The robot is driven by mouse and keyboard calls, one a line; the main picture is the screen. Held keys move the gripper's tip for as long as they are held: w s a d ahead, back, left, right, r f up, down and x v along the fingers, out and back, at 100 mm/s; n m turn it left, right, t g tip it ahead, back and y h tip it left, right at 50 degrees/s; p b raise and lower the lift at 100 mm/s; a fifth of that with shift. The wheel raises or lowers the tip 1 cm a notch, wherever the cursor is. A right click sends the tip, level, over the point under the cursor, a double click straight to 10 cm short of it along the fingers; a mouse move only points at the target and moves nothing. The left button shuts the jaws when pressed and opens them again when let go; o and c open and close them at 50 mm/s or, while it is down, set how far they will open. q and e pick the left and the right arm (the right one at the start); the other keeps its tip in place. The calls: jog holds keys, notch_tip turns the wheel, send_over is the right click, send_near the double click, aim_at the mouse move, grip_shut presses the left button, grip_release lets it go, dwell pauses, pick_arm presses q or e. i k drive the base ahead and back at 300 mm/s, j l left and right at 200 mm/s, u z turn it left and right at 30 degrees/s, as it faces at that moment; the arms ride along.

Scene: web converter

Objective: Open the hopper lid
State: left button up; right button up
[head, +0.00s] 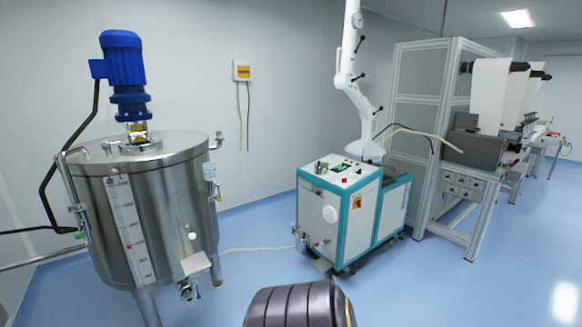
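No part is clearly marked as the hopper, so I cannot tell which lid the task means. A steel tank (155,215) stands at the left on legs. Its round flat lid (85,150) is shut, with clamps at the rim and a blue motor (124,70) upright on top. A white and teal cabinet machine (325,217) stands in the middle. Its top panel (340,172) carries small controls, and its rear top is partly hidden. No open lid shows. Neither of my grippers is in view.
A white jointed arm (345,80) rises behind the cabinet. A framed web machine (419,90) with a grey bench unit (475,150) stands at the right. A pale hose (255,248) runs low between tank and cabinet. The blue floor (430,285) is clear at front right.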

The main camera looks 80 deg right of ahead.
aim_at(390, 172)
jog(key=z, duration=3.55)
jog(key=i+l+z, duration=0.3)
jog(key=i, duration=0.55)
jog(key=i+z, duration=0.3)
jog(key=i, duration=0.55)
